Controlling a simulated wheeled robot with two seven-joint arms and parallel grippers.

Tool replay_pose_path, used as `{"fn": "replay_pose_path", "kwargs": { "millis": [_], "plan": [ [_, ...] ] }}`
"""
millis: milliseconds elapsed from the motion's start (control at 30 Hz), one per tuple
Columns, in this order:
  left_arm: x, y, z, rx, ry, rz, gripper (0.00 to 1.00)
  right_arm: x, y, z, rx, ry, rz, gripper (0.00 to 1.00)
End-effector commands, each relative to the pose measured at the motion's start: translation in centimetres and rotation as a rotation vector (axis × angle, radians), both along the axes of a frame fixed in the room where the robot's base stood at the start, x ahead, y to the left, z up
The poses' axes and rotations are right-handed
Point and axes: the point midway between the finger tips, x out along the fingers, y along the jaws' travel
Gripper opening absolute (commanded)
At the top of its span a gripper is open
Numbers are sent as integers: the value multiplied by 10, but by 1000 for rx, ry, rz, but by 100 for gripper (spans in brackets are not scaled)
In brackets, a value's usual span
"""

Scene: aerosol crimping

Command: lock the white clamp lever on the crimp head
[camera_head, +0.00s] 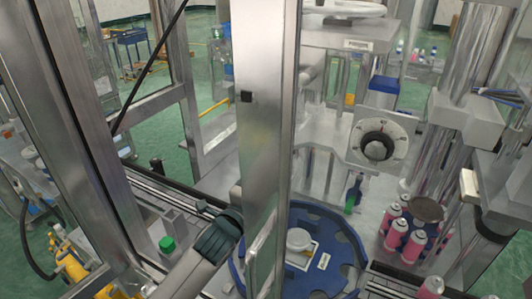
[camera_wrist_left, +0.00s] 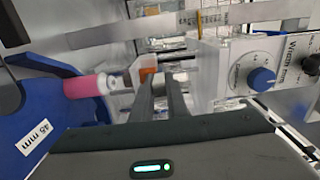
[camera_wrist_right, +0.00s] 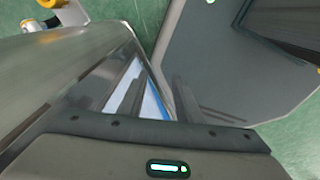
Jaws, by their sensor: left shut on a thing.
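In the left wrist view, the fingers of my left gripper (camera_wrist_left: 161,82) are close together, with their tips at a small white part (camera_wrist_left: 143,64) with an orange piece (camera_wrist_left: 148,75). This looks like the white clamp lever, partly hidden by the fingers. A pink can (camera_wrist_left: 84,87) with a white collar is just left of it. In the head view my left arm passes behind the metal post, which hides the gripper and lever. My right gripper (camera_wrist_right: 155,95) is open and empty in the right wrist view, beside metal framing and above the floor.
A wide metal post (camera_head: 262,110) stands close in front. Behind it are the blue round table (camera_head: 252,265) and a panel with a dial (camera_head: 378,143). A panel with a blue knob (camera_wrist_left: 262,79) is right of my left fingers. Pink cans (camera_head: 396,233) stand at the right.

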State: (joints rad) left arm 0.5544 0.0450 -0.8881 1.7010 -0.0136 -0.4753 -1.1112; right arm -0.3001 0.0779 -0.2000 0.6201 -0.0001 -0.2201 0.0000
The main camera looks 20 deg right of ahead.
Motion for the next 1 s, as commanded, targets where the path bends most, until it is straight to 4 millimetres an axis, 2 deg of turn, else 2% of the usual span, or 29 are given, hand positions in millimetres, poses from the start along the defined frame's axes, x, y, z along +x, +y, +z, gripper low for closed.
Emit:
{"fn": "replay_pose_path", "kwargs": {
  "millis": [867, 900, 967, 1000],
  "plan": [
    [-12, -11, -2, 1, 4, -2, 1, 0, -3, 4, -3, 0, 1, 31],
    [-12, -11, -2, 1, 4, -2, 20, 0, -3, 4, -3, 0, 1, 31],
    [-12, -11, -2, 0, 3, -2, 34, 0, -3, 4, -3, -1, 1, 31],
    [-12, -11, -2, 1, 2, -2, 34, 0, -3, 4, -3, -1, 1, 31]
  ]
}}
